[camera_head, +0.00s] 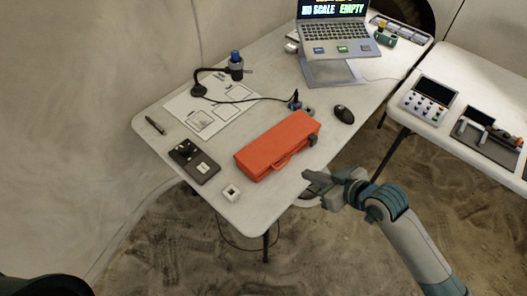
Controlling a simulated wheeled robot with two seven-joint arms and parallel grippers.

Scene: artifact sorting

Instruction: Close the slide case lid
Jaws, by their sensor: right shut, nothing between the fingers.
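The slide case (277,147) is an orange-red box with a handle on its near side. It lies on the white table near the front edge, and its lid looks down, though a small gap cannot be ruled out at this size. A dark latch-like part shows at its right end. My right gripper (310,182) is shut and empty, just off the table's front edge, to the right of and nearer than the case, apart from it. My left gripper is not in view; only a dark shape shows at the lower left corner.
On the white table (160,110) are a dark device (194,160), a small white block (231,193), a pen (155,125), a lamp-like stand (199,90), a mouse (344,114) and a laptop (333,37). A second table (450,125) with instruments stands at right.

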